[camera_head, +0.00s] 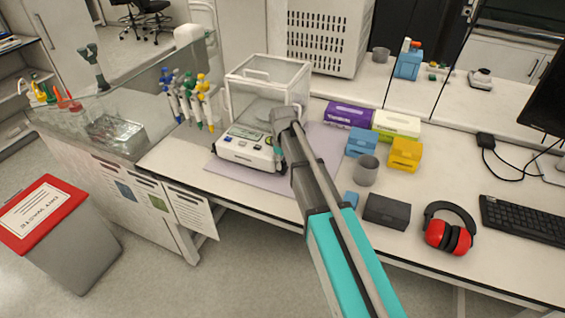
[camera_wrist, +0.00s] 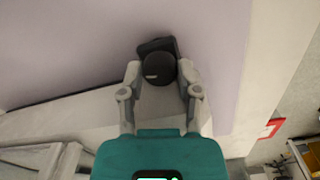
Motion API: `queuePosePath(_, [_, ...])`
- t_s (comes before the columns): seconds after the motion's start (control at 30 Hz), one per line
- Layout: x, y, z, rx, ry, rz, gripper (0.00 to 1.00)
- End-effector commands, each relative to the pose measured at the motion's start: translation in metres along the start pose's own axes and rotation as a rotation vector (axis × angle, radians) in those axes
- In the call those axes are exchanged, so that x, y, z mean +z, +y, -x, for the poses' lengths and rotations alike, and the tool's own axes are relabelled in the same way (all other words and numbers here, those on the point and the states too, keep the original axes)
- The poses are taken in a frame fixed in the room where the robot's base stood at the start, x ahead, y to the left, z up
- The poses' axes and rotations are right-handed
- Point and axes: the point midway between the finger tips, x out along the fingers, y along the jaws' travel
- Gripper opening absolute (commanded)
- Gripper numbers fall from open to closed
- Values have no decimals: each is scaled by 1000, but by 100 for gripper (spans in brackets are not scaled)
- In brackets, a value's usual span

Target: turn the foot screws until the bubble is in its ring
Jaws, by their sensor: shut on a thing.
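The balance (camera_head: 240,155) is white with a front panel and a clear draft shield (camera_head: 268,80), and stands on a lilac mat (camera_head: 222,170). My arm reaches across its right front side in the head view and hides that corner. In the wrist view my gripper (camera_wrist: 159,72) has its two fingers closed on either side of a round black foot screw (camera_wrist: 158,67) with a small pale mark on its face. The fingertips touch it. The bubble and its ring cannot be made out in either view, and I see no other foot screw.
Pipettes on a stand (camera_head: 188,100) are left of the balance. To the right are coloured boxes (camera_head: 405,154), a grey cup (camera_head: 366,171), a dark box (camera_head: 387,211), red ear defenders (camera_head: 448,232) and a keyboard (camera_head: 522,225). A red-lidded bin (camera_head: 45,213) stands at lower left.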

Motion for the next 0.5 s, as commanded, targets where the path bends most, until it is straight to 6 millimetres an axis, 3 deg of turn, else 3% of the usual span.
queuePosePath(0.03, [0,0,0,0,0,0,46])
queuePosePath(0.2, [0,0,0,0,0,1,77])
queuePosePath(0.5, [0,0,0,0,0,1,79])
